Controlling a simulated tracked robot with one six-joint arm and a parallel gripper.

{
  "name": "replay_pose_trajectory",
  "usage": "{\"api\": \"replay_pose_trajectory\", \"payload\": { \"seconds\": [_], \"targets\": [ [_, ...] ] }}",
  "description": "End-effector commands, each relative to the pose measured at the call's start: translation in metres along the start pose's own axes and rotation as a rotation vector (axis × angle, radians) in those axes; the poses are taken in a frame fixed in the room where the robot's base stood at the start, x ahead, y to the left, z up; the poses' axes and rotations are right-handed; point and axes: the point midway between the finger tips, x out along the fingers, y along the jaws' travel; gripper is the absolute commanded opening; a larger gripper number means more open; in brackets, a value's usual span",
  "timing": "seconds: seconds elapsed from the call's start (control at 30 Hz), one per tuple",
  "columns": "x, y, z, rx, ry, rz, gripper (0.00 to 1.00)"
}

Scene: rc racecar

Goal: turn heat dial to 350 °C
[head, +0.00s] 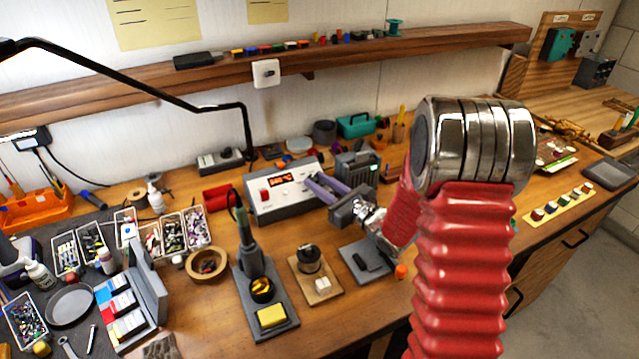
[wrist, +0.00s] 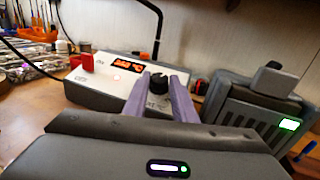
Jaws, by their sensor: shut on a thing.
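The soldering station (head: 287,200) is a pale box on the bench with a red lit display (wrist: 128,66). I cannot read its digits for certain. Its black heat dial (wrist: 158,82) is on the front panel, to the right of the display, with small "°C" print below it. My gripper (wrist: 160,78) has its two purple-grey fingers at either side of the dial and is shut on it. In the head view my gripper (head: 314,182) reaches the station's right side from the right, and its fingers hide the dial there.
A grey vented unit (wrist: 250,112) with a lit green screen stands close right of the station. The soldering iron stand (head: 265,290) is in front, left of a spool on a small wooden board (head: 318,290). Parts bins (head: 165,235) fill the left.

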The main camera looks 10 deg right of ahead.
Motion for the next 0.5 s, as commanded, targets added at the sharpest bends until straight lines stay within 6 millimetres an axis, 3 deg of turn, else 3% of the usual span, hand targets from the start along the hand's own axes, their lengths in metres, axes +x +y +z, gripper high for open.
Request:
{"api": "replay_pose_trajectory", "payload": {
  "seconds": [0.13,0.5],
  "targets": [
    [-0.0001,0.0001,0.0000,0.000,0.000,0.000,0.02],
    [-0.0002,-0.0015,-0.0002,-0.020,0.005,0.051,0.02]
  ]
}}
